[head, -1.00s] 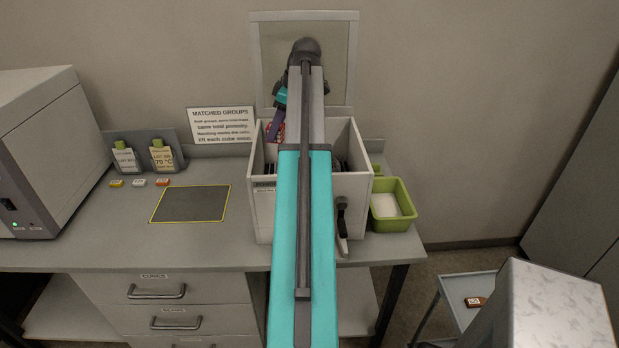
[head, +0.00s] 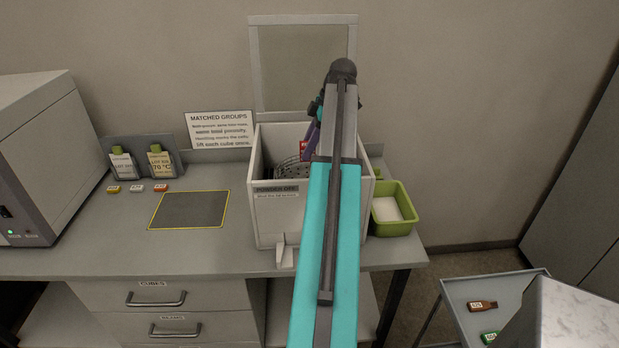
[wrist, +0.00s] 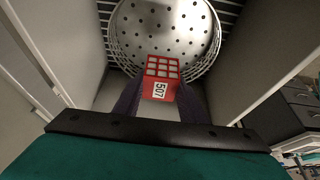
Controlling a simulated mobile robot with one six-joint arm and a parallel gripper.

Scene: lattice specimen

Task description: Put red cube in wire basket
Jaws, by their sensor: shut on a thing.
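The red cube (wrist: 160,80) is a lattice block with square holes and a white label reading 507. My gripper (wrist: 157,88) is shut on it, with one purple finger at each side. The wire basket (wrist: 120,45) is round, with a perforated floor, and lies beyond the cube in the wrist view. In the head view, the basket (head: 290,172) shows partly inside the white box (head: 275,215). A bit of the red cube (head: 303,147) shows by my gripper (head: 309,146) at the box opening. My arm covers the right part of the box.
The box walls stand close around the basket. Its framed lid (head: 303,65) stands up behind. A green tray (head: 383,228) is to the right. A sign (head: 221,130), bottles and a dark yellow-edged mat (head: 190,209) are to the left.

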